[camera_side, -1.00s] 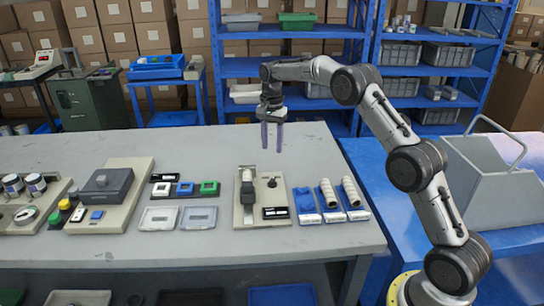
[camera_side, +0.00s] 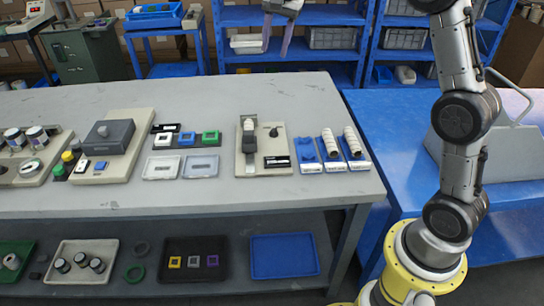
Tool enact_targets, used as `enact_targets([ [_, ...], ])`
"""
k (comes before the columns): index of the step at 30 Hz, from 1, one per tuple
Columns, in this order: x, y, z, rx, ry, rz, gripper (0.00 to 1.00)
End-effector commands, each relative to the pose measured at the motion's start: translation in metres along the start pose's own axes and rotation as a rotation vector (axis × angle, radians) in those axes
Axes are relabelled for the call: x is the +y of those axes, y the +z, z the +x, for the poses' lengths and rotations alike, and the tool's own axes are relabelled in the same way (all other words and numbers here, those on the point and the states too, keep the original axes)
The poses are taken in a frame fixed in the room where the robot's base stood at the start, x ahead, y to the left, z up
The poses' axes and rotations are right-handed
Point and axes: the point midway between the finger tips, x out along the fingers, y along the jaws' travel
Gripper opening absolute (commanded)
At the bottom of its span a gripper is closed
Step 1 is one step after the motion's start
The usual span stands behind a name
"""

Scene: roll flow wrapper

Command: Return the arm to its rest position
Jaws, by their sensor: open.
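My gripper (camera_side: 276,45) is at the top edge of the side view, high above the far edge of the grey table (camera_side: 300,95). Its two purple-grey fingers hang down, spread apart, with nothing between them. My upper arm and wrist run partly out of the picture at the top. Below the gripper, on the table, a beige board (camera_side: 279,158) carries a dark grey device with a light upper part (camera_side: 249,148) and a small black knob. The gripper is well clear of the board and of everything on the table.
Several white rolls in blue holders (camera_side: 331,151) stand right of the board. Left are clear trays (camera_side: 201,166), coloured frames (camera_side: 187,138) and a grey block (camera_side: 109,138) on a beige base. Blue shelving (camera_side: 284,71) stands behind. The table's back is bare.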

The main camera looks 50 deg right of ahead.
Motion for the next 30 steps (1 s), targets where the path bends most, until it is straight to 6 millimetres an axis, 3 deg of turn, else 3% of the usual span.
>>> enact_targets([
  [1,0.010,0.014,-0.022,0.011,-0.024,-0.031,0.46],
  [6,0.049,0.056,-0.070,0.044,-0.090,-0.160,0.46],
  [9,0.078,0.082,-0.089,0.065,-0.126,-0.249,0.46],
  [14,0.130,0.121,-0.102,0.100,-0.175,-0.409,0.46],
  [19,0.191,0.160,-0.094,0.142,-0.215,-0.609,0.46],
  [24,0.250,0.192,-0.059,0.179,-0.228,-0.838,0.46],
  [30,0.285,0.209,-0.010,0.170,-0.181,-1.081,0.46],
])
